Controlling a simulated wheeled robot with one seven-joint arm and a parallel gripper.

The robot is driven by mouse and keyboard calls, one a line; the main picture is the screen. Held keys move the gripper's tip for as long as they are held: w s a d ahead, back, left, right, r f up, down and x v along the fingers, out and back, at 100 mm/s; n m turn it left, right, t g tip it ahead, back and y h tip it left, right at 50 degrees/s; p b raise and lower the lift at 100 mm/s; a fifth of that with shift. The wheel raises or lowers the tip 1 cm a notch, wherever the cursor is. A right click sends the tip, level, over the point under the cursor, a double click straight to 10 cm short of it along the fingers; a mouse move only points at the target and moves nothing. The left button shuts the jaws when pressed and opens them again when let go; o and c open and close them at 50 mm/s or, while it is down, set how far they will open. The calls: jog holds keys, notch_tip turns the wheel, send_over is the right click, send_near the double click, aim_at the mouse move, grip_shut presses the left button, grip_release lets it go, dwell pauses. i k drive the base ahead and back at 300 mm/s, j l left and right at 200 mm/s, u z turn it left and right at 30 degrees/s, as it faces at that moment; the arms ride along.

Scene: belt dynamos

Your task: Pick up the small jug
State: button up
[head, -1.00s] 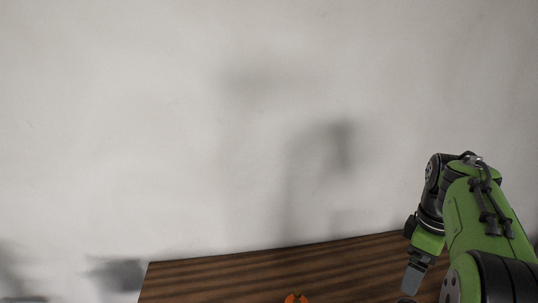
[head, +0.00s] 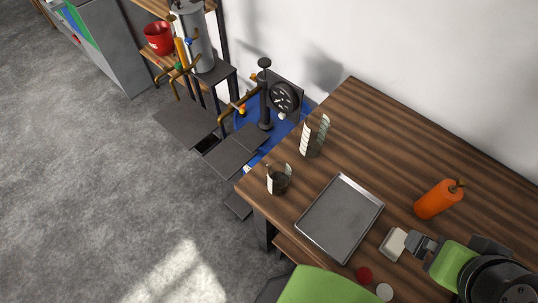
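A small glass jug (head: 279,179) with a pale marked side stands upright near the left corner of the wooden table. A taller glass vessel (head: 314,136) with similar pale markings stands behind it, near the table's left edge. My gripper (head: 408,242) is at the lower right, over the table and well to the right of the small jug, with the metal tray between them. A pale block shows at its tip; I cannot tell if it is a fingertip or a separate thing. Whether the fingers are open or shut is unclear.
A shallow metal tray (head: 341,217) lies on the table (head: 393,128). A red round thing (head: 364,274) and a white one (head: 384,291) lie near the front. Pipes and a gauge (head: 284,98) stand beyond the table's left edge.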

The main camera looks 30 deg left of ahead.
aim_at(279, 176)
jog(key=k+l+u, duration=0.1)
jog(key=u, duration=1.6)
